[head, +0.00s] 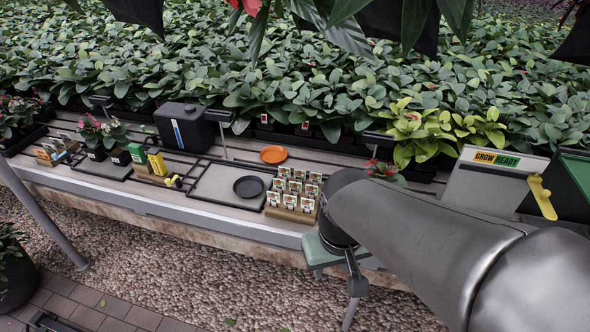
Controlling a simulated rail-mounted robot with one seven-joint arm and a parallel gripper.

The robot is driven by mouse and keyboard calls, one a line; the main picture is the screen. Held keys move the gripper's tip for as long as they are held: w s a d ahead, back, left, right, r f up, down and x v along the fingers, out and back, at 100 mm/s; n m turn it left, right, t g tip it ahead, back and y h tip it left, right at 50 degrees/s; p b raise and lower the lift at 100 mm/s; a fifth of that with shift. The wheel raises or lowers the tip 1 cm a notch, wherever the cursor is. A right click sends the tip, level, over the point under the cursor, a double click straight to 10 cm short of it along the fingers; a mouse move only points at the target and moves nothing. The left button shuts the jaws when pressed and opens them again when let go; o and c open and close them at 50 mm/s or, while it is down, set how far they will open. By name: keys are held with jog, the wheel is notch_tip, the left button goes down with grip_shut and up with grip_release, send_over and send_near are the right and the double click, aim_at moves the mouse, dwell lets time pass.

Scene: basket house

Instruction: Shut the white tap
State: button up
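I cannot make out a white tap in the head view. A black tank (184,127) with a blue and white stripe stands upright at the back of the bench, left of centre; no tap shows clearly on it. My arm reaches in from the lower right across the bench's front edge. The dark end of my arm, where my gripper (357,287) seems to be, hangs in front of the bench, well right of the tank. Its fingers are too small and dark to tell if they are open or hold anything.
The slatted bench (140,194) holds an orange plate (273,154), a black plate (248,187), a rack of seed packets (294,190), small yellow and green items and flower pots. A white GROW READY panel (488,185) with a yellow handle (541,197) stands right. Dense plants fill the back.

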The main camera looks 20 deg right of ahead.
jog(key=w+d+f+m+t+h+b, duration=0.3)
jog(key=w+d+f+t+b, duration=0.5)
jog(key=w+d+f+b, duration=1)
jog(key=s+f+n+t+y+b, duration=0.3)
jog(key=s+f+t+b, duration=0.35)
jog(key=b, duration=1.55)
jog(key=w+p, duration=0.4)
jog(key=w, duration=0.2)
jog(key=w+t+p, duration=0.1)
jog(key=w+p, duration=0.3)
jog(key=w, duration=0.1)
jog(key=w+a+t+p, duration=0.1)
jog(key=w+p, duration=0.3)
jog(key=w, duration=0.2)
jog(key=shift+w+a+f+y+p, duration=0.1)
jog(key=shift+w+f+y+p, duration=0.15)
jog(key=shift+w+y+p, duration=0.1)
jog(key=shift+w, duration=0.75)
grip_shut()
